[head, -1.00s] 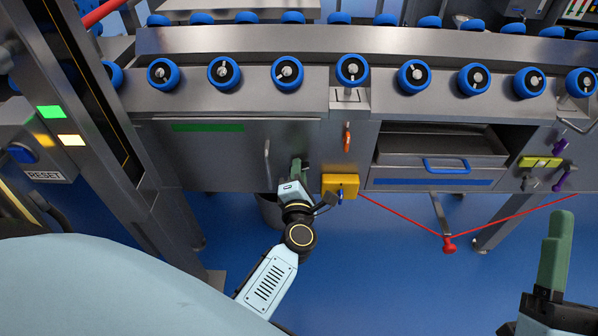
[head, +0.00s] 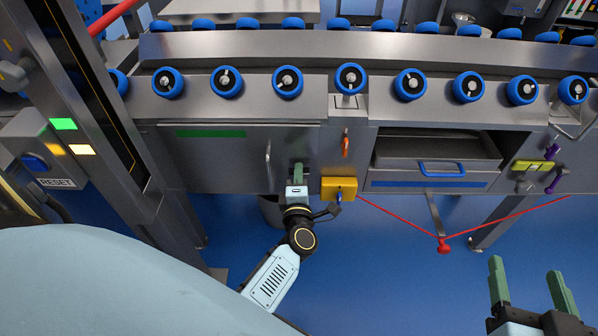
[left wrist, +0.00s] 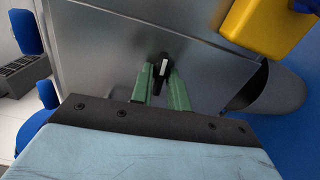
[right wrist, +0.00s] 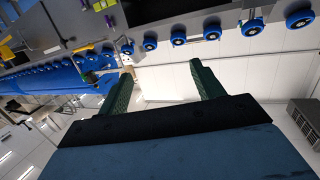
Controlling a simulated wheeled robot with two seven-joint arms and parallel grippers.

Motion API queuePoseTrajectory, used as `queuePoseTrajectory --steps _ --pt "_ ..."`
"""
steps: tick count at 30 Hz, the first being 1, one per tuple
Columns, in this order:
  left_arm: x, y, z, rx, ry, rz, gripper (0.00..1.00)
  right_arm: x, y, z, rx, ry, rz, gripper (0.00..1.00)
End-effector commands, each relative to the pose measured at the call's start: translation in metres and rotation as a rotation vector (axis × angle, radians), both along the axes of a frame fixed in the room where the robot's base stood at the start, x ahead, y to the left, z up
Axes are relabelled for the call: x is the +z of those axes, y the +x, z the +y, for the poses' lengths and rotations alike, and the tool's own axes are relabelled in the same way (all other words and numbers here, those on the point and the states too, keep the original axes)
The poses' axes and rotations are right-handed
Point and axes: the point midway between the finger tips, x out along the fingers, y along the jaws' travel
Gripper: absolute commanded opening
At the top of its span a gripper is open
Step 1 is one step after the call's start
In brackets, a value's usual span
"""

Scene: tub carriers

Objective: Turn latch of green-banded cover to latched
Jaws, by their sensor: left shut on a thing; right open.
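The green-banded cover (head: 220,165) is a grey panel with a green strip along its top, below the roller line. It has an upright bar handle (head: 268,160). My left gripper (head: 298,170) is at the cover's lower right. In the left wrist view its green fingers (left wrist: 162,88) are shut on a black latch (left wrist: 161,70) with a white mark. The mark stands roughly along the fingers. The fingers hide most of the latch in the head view. My right gripper (head: 528,285) is open and empty at lower right, well away from the cover; it also shows in the right wrist view (right wrist: 160,85).
A yellow box (head: 339,189) sits just right of my left gripper, with a red cord (head: 400,222) running from it. An orange lever (head: 345,145) is above it. A drawer with a blue handle (head: 442,168) is further right. A dark post (head: 95,120) stands at left.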

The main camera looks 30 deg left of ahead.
Motion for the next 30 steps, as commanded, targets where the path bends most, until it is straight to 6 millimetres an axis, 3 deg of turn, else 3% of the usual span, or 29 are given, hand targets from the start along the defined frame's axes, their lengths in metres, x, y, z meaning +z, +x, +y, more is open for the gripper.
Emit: queuePoseTrajectory --steps 7,18,19,23,30 --pt "0.001 0.000 0.001 0.000 0.069 0.041 0.00 -0.029 -0.009 -0.008 -0.013 -0.051 0.178 0.67" --pt "0.000 0.000 0.000 0.000 0.076 0.046 0.00 -0.033 -0.010 -0.009 -0.015 -0.057 0.200 0.67" --pt "0.000 0.000 0.000 0.000 0.076 0.046 0.20 -0.033 -0.010 -0.009 -0.015 -0.057 0.200 0.67" --pt "0.000 0.000 0.000 0.000 0.075 0.045 0.37 -0.033 -0.010 -0.009 -0.015 -0.057 0.200 0.67" --pt "0.000 0.000 0.000 -0.001 0.074 0.046 0.39 -0.033 -0.010 -0.009 -0.015 -0.057 0.200 0.67"
